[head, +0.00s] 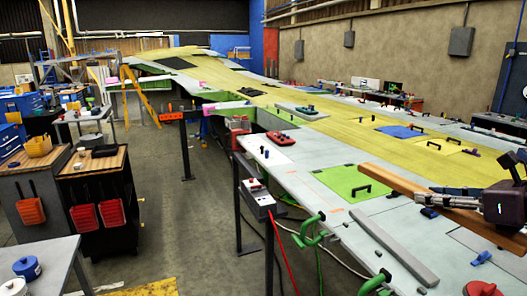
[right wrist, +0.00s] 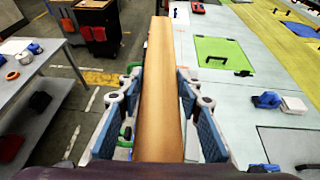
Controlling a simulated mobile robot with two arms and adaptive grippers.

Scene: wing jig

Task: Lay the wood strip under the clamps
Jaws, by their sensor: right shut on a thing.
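The wood strip (head: 400,186) is a long brown bar. In the head view it is raised above the wing's near edge at the right, running from upper left to lower right. My right gripper (head: 450,198) is shut on it. In the right wrist view the wood strip (right wrist: 160,85) runs away from me between the blue-padded fingers of the right gripper (right wrist: 158,100). Two green clamps sit on the wing's near edge: one clamp (head: 309,229) farther off and one clamp (head: 374,282) nearer, partly cut off. My left gripper is not in view.
A grey bar (head: 392,246) lies on the wing surface beside the clamps. A green panel with a black handle (head: 345,180) lies behind it. A control box on a stand (head: 258,197) is left of the wing edge. Tool carts (head: 97,190) stand farther left across open floor.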

